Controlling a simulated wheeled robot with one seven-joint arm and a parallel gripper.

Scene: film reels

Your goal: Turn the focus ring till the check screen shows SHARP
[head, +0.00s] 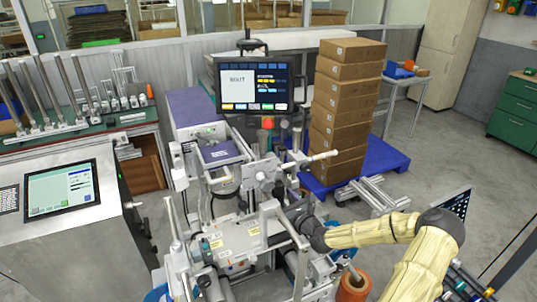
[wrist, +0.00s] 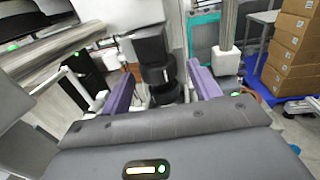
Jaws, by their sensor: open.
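The check screen (head: 252,84) is on the monitor above the machine in the head view and reads WAIT. In the wrist view a black stepped cylinder (wrist: 158,74), which looks like the lens with the focus ring, hangs below a grey and white housing. My gripper (wrist: 161,76) is open, its purple fingers on either side of the cylinder; I cannot tell whether they touch it. In the head view my arm reaches in from the lower right, and its dark wrist (head: 314,232) is at the machine's right side. The fingers are not clear there.
White posts and rails of the machine (head: 268,215) crowd round my wrist. Stacked cardboard boxes (head: 342,105) stand on a blue pallet (head: 382,157) behind. A console with a screen (head: 61,189) is at left. An orange-brown roll (head: 353,284) is below my arm. Open floor lies at right.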

